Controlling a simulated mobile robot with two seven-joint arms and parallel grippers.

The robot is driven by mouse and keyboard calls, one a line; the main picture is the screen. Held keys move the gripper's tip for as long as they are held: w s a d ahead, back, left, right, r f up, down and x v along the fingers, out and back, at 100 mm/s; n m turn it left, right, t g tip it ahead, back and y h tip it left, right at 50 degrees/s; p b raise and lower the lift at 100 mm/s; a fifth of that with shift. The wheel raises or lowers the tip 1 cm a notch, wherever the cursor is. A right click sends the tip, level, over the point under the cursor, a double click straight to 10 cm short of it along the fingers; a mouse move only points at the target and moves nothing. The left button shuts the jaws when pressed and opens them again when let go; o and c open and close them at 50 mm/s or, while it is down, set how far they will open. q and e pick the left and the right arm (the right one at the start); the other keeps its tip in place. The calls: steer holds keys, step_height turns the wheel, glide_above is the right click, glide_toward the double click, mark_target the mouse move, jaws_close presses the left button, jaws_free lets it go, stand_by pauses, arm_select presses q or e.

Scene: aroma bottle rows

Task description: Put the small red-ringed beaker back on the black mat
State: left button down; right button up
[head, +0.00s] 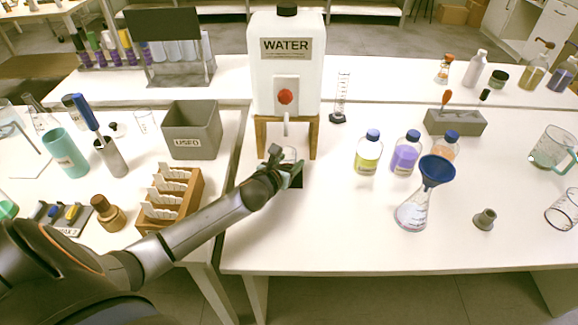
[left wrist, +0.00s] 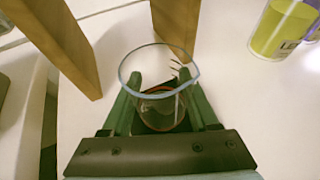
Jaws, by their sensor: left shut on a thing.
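The small clear beaker (left wrist: 158,75) with a red ring near its lower part is between the fingers of my left gripper (left wrist: 160,100) in the left wrist view. The gripper is shut on it, and the beaker looks upright. In the head view my left gripper (head: 286,170) is below the water tank's spout, and the beaker's clear rim (head: 289,153) shows just behind it. A dark patch of the black mat (head: 296,183) shows under the gripper, mostly hidden. I cannot tell whether the beaker's base touches the mat. My right gripper is out of view.
The water tank (head: 288,75) stands on a wooden stand (head: 262,138) whose legs are close to the gripper. Capped bottles, including a yellow one (head: 368,155), and a flask with a blue funnel (head: 436,171) stand to the right. The front table area is clear.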

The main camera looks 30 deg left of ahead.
arm_select(q)
steer(key=shift+f, duration=0.6)
steer(key=shift+r, duration=0.1)
steer(key=shift+f, duration=0.2)
steer(key=shift+c, duration=0.8)
jaws_free()
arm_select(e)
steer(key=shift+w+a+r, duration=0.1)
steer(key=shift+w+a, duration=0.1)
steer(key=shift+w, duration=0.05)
arm_select(q)
steer(key=shift+r, duration=0.1)
steer(key=shift+r, duration=0.2)
steer(key=p+v, duration=0.2)
steer(key=v, duration=0.8)
steer(key=shift+s, duration=0.3)
steer(key=shift+s+d+r, duration=0.15)
steer(key=shift+s+r, duration=0.15)
steer(key=shift+s, duration=0.35)
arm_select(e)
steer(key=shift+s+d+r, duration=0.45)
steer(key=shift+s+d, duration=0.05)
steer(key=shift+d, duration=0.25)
